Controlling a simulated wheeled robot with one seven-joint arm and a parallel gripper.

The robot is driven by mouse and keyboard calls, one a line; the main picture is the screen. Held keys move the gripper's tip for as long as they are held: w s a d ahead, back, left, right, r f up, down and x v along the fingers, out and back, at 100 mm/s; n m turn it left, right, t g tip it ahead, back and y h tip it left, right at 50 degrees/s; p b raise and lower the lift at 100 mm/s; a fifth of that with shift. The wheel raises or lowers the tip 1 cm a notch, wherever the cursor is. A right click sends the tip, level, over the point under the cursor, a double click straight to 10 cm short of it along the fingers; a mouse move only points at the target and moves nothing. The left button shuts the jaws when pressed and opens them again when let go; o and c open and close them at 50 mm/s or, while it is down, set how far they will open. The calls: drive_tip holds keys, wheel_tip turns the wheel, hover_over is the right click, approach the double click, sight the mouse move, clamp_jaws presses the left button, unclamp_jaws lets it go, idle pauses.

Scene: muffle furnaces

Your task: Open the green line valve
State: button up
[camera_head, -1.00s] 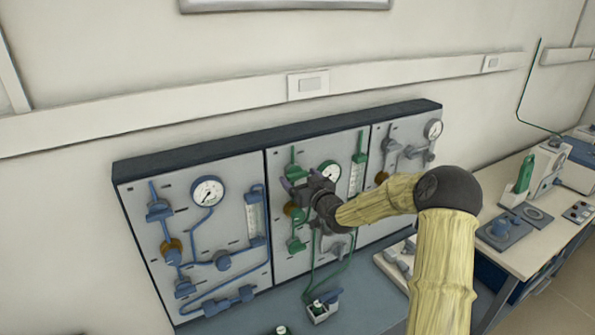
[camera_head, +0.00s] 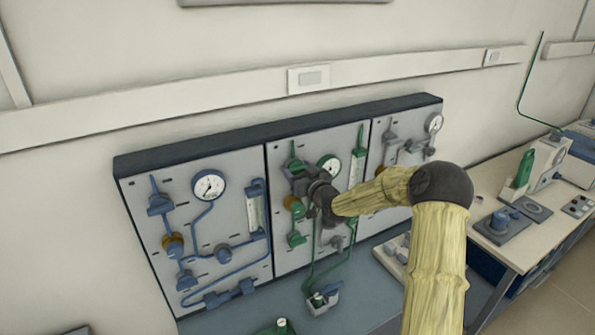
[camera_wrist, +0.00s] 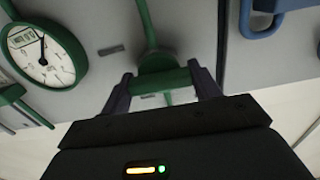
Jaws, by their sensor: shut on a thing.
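The green line runs up the middle wall panel (camera_head: 283,257). My gripper (camera_head: 300,178) is at the upper left part of that line, in front of the panel, and hides much of what it holds in the head view. In the wrist view a green valve handle (camera_wrist: 163,76) lies between the two dark fingers of my gripper (camera_wrist: 163,88), and they are shut on it. A green pipe (camera_wrist: 147,25) leads away from the handle. The green-rimmed gauge (camera_head: 329,167) is right of my gripper in the head view and also shows in the wrist view (camera_wrist: 42,55).
Another green valve (camera_head: 296,239) sits lower on the same line. The blue line panel (camera_head: 140,215) is at left and a grey line panel (camera_head: 408,165) at right. A small box with a blue lever (camera_head: 322,300) stands on the bench below.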

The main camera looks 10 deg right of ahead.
drive_tip(key=shift+f+m+b, duration=0.1)
drive_tip(key=shift+m+b, duration=0.2)
drive_tip(key=m+b, duration=0.2)
drive_tip(key=m, duration=0.1)
drive_tip(key=shift+b, duration=0.4)
drive_tip(key=m+b, duration=0.2)
drive_tip(key=m, duration=0.2)
drive_tip(key=shift+m, duration=0.4)
drive_tip(key=m+b, duration=0.2)
drive_tip(key=m, duration=0.3)
drive_tip(key=shift+d+f+m+b, duration=0.1)
drive_tip(key=shift+m+b, duration=0.2)
drive_tip(key=shift+b, duration=0.05)
drive_tip(key=m+b, duration=0.1)
drive_tip(key=m, duration=0.1)
drive_tip(key=shift+m, duration=0.4)
drive_tip(key=shift+m+b, duration=0.4)
drive_tip(key=shift+m, duration=0.1)
